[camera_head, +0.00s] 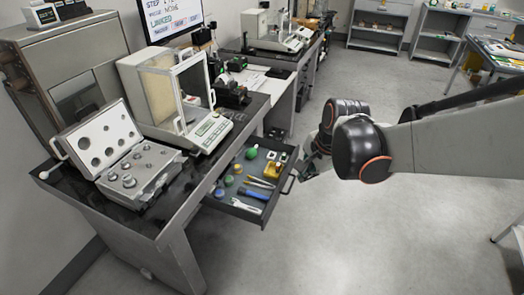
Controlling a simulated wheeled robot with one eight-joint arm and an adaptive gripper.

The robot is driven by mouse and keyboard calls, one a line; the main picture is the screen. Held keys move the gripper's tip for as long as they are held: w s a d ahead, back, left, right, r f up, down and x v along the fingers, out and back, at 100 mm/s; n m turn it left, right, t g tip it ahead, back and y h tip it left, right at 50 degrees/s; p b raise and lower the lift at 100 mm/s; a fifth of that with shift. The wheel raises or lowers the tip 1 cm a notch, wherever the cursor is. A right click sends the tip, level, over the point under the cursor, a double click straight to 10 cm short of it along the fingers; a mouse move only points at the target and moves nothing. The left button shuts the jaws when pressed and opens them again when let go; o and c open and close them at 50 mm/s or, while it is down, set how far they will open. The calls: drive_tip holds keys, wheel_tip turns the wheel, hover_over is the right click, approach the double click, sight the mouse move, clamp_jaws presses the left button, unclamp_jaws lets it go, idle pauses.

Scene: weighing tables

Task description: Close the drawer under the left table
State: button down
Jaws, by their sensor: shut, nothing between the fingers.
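The left table (187,204) is dark-topped with a grey frame. Its drawer (239,211) stands pulled out to the right and holds several small items, among them a green ball, a yellow object, a blue tool and pens. The drawer's front panel (279,199) faces my arm. My gripper (309,170) is shut and empty, just right of the drawer front near its far end. It is small and dark here, and I cannot tell whether it touches the front. The arm comes in from the right.
On the left table stand an open case of weights (147,172) and a balance with a glass case (206,132). A farther table carries another balance (277,42). Shelves (379,24) stand at the back. The grey floor right of the drawer is clear.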

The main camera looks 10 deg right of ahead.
drive_tip(key=w+a+f+m+b, duration=0.2)
drive_tip(key=w+f+m, duration=0.1)
drive_tip(key=f, duration=0.7)
drive_tip(key=w+a+f+m+g+b, duration=0.1)
drive_tip(key=w+f+m+b, duration=0.2)
drive_tip(key=f, duration=0.7)
drive_tip(key=w+a+f+m+g+y+b, duration=0.1)
drive_tip(key=w+a+f+m+b, duration=0.1)
drive_tip(key=f, duration=0.8)
drive_tip(key=shift+w+a+m+b, duration=0.35)
drive_tip(key=shift+w+m+b, duration=0.1)
drive_tip(key=shift+w+m, duration=0.65)
